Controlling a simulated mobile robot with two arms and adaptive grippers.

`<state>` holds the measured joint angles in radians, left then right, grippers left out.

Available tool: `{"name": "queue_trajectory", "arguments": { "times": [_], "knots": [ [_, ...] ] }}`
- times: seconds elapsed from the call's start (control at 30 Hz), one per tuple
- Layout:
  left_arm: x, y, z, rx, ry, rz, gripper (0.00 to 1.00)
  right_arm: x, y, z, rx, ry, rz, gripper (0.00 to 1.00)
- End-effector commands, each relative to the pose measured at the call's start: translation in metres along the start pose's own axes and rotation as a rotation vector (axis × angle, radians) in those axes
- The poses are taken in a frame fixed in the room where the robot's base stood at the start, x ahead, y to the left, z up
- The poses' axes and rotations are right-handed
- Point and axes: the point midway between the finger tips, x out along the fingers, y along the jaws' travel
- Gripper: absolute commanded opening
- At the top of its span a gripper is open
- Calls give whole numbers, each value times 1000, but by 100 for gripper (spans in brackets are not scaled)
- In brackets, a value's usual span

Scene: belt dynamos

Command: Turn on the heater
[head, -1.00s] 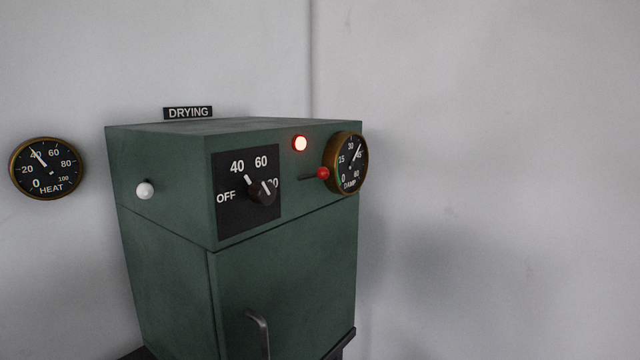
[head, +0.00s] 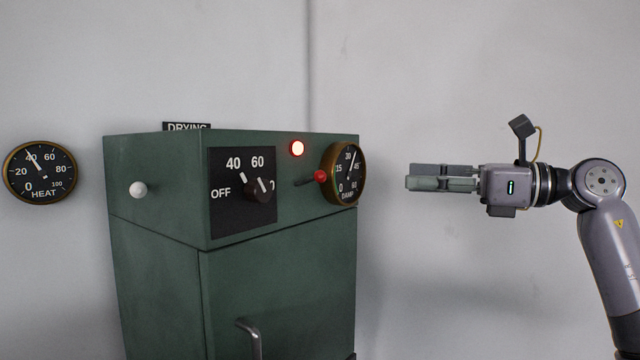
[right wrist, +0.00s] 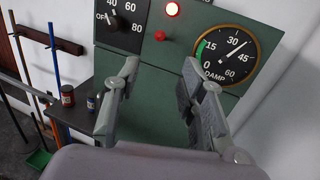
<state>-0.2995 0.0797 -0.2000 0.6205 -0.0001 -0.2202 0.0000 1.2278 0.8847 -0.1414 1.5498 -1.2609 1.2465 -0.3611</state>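The heater is a green cabinet (head: 155,240) under a DRYING sign (head: 187,126). Its front has a black dial plate marked OFF, 40, 60, 80 with a dark knob (head: 257,192); I cannot surely read its setting. A lit red lamp (head: 297,149), a red-tipped lever (head: 320,176) and a DAMP gauge (head: 346,174) sit to the right. A white ball knob (head: 138,189) is on the left side. The HEAT gauge (head: 40,172) reads near 40. My right gripper (head: 408,177) is open and empty, right of the cabinet; the right wrist view shows its fingers apart (right wrist: 160,68). My left gripper is out of view.
The cabinet door has a metal handle (head: 250,336). The right wrist view shows a dark bench (right wrist: 82,88) with a red-brown jar (right wrist: 67,95) and a blue jar (right wrist: 91,102), and broom poles (right wrist: 54,50) at left. Space right of the cabinet is free up to the wall.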

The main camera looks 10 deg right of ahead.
Motion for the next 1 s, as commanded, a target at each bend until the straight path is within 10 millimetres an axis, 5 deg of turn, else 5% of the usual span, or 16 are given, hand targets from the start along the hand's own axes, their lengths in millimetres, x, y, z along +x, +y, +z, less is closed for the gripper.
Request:
{"name": "queue_trajectory", "arguments": {
  "times": [0.17,0.7,1.0],
  "knots": [
    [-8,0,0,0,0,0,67,23,1,2,0,1,6,38],
    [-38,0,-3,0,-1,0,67,138,2,3,5,-1,7,38],
    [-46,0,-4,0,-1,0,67,170,1,1,4,-1,4,38]
  ]
}}
